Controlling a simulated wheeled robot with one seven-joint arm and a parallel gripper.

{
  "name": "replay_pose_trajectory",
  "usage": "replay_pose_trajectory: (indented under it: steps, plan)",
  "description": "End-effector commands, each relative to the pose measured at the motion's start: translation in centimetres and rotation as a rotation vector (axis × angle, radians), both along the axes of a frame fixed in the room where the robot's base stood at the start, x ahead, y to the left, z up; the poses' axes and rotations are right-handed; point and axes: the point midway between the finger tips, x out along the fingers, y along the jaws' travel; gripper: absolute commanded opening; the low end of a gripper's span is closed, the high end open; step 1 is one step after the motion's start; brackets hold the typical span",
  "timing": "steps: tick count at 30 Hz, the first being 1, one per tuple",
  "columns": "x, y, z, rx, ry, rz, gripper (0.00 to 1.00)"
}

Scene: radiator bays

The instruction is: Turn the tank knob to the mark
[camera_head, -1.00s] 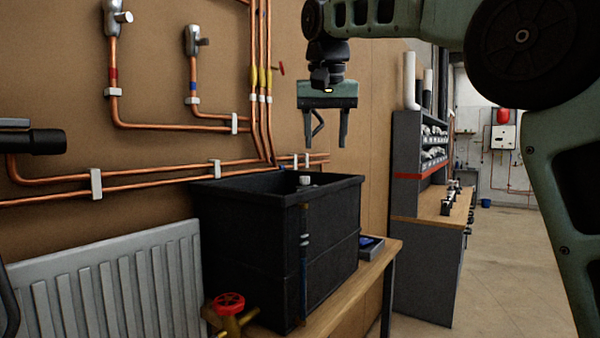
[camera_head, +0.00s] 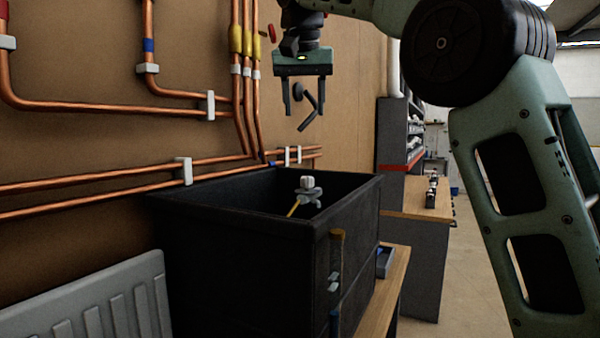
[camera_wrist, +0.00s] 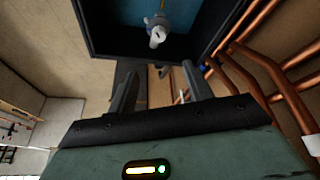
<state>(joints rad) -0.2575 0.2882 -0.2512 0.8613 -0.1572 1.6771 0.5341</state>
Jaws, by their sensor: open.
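The black tank (camera_head: 250,215) stands open-topped on a wooden bench in the head view. A white knob (camera_head: 307,183) on a grey fitting with a yellow rod shows inside its opening. My gripper (camera_head: 304,108) is open and empty, above and behind the tank opening, with its fingers pointing down. In the wrist view the tank's rim (camera_wrist: 97,50) is at the top, and the knob (camera_wrist: 157,38) shows inside it, beyond my open fingers (camera_wrist: 165,85). I cannot make out a mark near the knob.
Copper pipes (camera_head: 95,183) run along the wall at left and behind the tank. A white radiator (camera_head: 95,305) is at the lower left. A workbench (camera_head: 415,210) stands at the right, with open floor (camera_head: 475,280) beside it.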

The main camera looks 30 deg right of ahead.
Motion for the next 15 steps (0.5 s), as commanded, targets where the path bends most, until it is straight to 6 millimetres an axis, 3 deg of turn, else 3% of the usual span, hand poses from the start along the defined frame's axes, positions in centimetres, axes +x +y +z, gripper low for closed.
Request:
replay_pose_trajectory:
  steps: [15]
  plan:
    - [3.0, -2.2, -9.1, 0.001, 0.004, -0.002, 0.50]
